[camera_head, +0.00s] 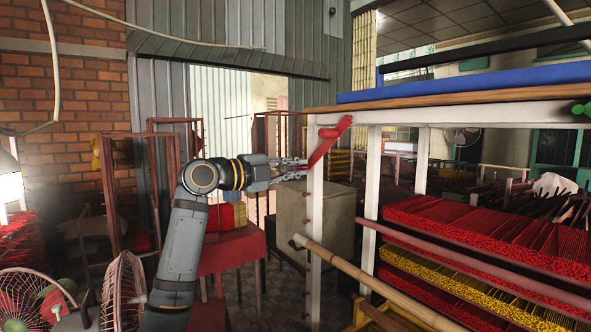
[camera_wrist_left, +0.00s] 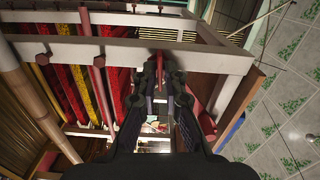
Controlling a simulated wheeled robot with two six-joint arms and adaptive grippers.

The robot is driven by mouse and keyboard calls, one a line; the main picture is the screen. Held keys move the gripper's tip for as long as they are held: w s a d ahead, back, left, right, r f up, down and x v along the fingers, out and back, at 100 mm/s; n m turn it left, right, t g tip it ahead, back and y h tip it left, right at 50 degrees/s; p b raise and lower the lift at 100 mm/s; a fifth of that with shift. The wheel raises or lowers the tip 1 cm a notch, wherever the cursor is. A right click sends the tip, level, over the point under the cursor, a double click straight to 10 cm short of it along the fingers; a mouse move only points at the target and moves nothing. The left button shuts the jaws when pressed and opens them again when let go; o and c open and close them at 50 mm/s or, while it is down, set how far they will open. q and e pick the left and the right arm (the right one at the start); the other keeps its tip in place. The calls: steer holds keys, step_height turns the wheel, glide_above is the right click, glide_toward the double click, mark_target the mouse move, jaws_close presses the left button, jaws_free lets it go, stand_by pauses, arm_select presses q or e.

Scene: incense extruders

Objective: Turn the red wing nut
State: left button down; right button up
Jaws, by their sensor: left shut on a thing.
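The red wing nut (camera_head: 328,134) is at the upper part of the white rack post in the head view, slanting from upper right to lower left. My left gripper (camera_head: 305,168) is at its lower end, with its fingers on either side of a narrow red part. In the left wrist view, my left gripper (camera_wrist_left: 165,62) is closed around a slim red piece beside the white frame. A red part (camera_wrist_left: 206,125) shows just right of the fingers there. The exact contact is partly hidden by the fingers. My right gripper is not in view.
The white rack post (camera_head: 315,215) carries several small red pegs below the wing nut. A green wing nut (camera_head: 581,110) is at the far right. Wooden rails (camera_head: 370,278) cross in front of shelves of red incense sticks (camera_head: 480,235). A red table (camera_head: 228,250) stands behind my arm.

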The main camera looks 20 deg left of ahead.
arm_select(q)
steer(key=shift+m, duration=0.3)
steer(key=shift+f, duration=0.1)
steer(key=c, duration=1.4)
jaws_free()
steer(key=shift+c, duration=0.2)
steer(key=v, duration=1.2)
